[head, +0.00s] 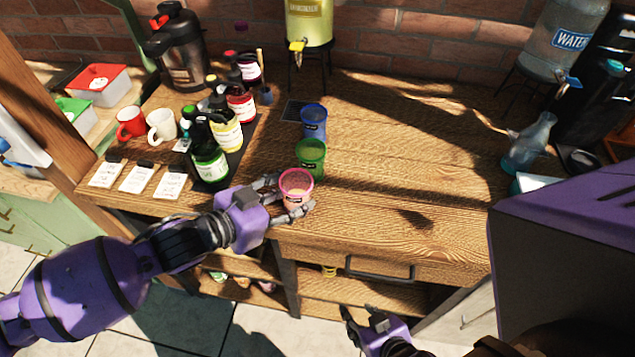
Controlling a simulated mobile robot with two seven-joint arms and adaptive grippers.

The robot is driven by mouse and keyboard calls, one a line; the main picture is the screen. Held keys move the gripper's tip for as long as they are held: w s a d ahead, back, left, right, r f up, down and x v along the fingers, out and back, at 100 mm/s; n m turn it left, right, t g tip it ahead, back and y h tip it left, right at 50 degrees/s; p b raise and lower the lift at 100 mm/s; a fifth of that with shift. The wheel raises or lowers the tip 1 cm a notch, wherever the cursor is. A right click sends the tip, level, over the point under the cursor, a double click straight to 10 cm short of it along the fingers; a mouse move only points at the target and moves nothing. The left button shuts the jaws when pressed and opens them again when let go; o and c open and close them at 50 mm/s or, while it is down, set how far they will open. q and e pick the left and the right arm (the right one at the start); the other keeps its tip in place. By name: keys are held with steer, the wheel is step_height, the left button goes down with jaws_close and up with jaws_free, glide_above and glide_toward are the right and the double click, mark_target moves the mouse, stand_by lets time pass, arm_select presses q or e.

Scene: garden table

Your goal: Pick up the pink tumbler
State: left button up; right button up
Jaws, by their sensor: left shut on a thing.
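The pink tumbler (296,186) is upright near the front edge of the wooden table, nearest me in a row of tumblers. My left gripper (287,199) reaches in from the left and is shut on the pink tumbler, with a finger on either side of it. I cannot tell whether its base touches the table. The green tumbler (311,157) stands just behind it, and the blue tumbler (314,121) stands behind the green one. My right gripper (352,322) is low, in front of the table and below its top; its finger gap is not clear.
Several bottles (209,160) stand left of the tumblers, with a white mug (162,126), a red mug (131,123) and white cards (138,179). A yellow dispenser (309,22) stands at the back. A glass carafe (530,143) is at the right. The table's middle right is clear.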

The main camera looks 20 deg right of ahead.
arm_select(q)
steer(key=shift+r, duration=0.95)
steer(key=a+r+b, duration=0.1)
steer(key=a+r, duration=0.9)
steer(key=a, duration=0.4)
steer(key=shift+s+r, duration=0.4)
arm_select(e)
steer(key=shift+s+d+f, duration=0.2)
steer(key=shift+s+f, duration=0.25)
steer(key=shift+f, duration=0.2)
steer(key=shift+d, duration=0.2)
